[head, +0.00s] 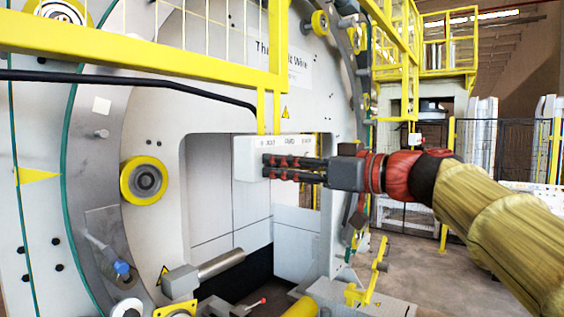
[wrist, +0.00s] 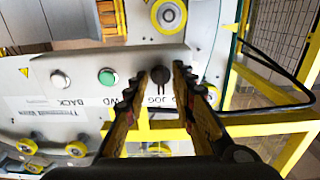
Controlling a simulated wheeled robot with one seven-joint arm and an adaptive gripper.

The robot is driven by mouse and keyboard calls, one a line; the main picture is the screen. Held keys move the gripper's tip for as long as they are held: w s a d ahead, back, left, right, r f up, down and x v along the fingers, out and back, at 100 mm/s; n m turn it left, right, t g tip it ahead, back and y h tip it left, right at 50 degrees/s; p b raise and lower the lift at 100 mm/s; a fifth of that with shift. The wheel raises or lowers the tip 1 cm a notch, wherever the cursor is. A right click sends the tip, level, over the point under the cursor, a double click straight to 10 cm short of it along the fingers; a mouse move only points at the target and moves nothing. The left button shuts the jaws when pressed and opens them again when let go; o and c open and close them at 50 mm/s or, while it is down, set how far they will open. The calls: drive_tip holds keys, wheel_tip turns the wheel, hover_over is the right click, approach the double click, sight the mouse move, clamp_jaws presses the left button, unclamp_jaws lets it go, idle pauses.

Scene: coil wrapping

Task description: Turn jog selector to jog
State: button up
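The jog selector (wrist: 160,75) is a round dark knob on the pale control panel (wrist: 35,72). Lettering reading "JOG" shows upside down beside it in the wrist view. My gripper (wrist: 160,72) has one finger on each side of the knob, with a narrow gap visible on both sides. It is open, and contact with the knob cannot be made out. In the head view, my gripper (head: 267,168) reaches from the right to the face of the white control box (head: 245,160). The selector is hidden behind the fingers there.
A green button (wrist: 107,77) and a white button (wrist: 61,79) sit left of the selector in the wrist view. A yellow post (head: 262,112) and yellow rail (head: 140,52) stand above the box. A large grey ring with yellow rollers (head: 144,181) is at left.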

drive_tip(key=shift+a, duration=0.1)
drive_tip(key=shift+c, duration=0.8)
drive_tip(key=c, duration=0.4)
clamp_jaws()
drive_tip(key=m+b, duration=0.2)
drive_tip(key=m, duration=0.1)
drive_tip(key=shift+f, duration=0.1)
drive_tip(key=m+b, duration=0.1)
drive_tip(key=m, duration=0.3)
drive_tip(key=shift+m+p, duration=0.65)
drive_tip(key=shift+m, duration=4.85)
